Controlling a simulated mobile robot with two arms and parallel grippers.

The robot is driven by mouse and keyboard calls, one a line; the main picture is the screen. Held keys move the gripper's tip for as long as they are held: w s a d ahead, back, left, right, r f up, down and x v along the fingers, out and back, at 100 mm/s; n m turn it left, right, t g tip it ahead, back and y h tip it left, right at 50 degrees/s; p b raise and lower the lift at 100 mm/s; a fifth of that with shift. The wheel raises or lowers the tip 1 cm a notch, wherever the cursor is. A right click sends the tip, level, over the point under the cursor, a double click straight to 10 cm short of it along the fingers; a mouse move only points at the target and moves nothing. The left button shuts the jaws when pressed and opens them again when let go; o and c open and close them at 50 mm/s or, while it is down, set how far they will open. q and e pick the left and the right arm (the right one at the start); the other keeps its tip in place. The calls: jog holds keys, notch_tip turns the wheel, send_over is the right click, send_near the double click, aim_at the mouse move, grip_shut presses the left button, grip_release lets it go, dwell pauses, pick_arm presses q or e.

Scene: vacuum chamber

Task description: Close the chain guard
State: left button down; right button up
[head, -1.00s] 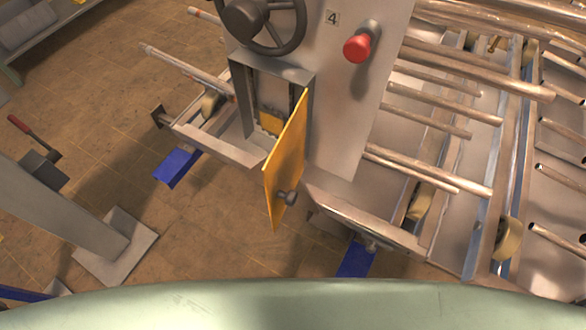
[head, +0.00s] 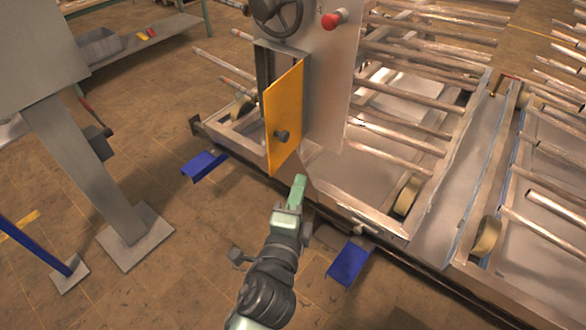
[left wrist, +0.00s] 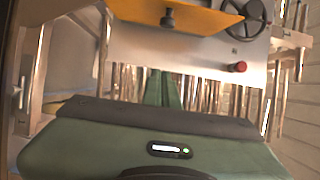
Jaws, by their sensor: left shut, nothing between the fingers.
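The chain guard (head: 287,112) is a yellow panel hinged on its right edge to the grey machine column (head: 328,110). It stands swung out, with part of the opening showing behind it. A dark knob (head: 281,135) sits on its face. In the left wrist view the yellow guard (left wrist: 190,16) and its knob (left wrist: 168,20) show at the top. My left gripper (head: 299,182) is shut and empty, below and slightly right of the guard, apart from it in the head view. In the left wrist view its fingers (left wrist: 163,90) point toward the column. My right gripper is out of view.
A handwheel (head: 277,14) and a red button (head: 334,19) are on the column above the guard. Racks of metal rods (head: 405,95) stand to the right. A grey post (head: 80,150) stands at left, with open floor between.

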pick_arm(q)
jog(key=w+a+p, duration=0.2)
jog(key=w+p, duration=0.2)
jog(key=w, duration=0.8)
jog(key=shift+w, duration=0.15)
jog(key=shift+w, duration=0.1)
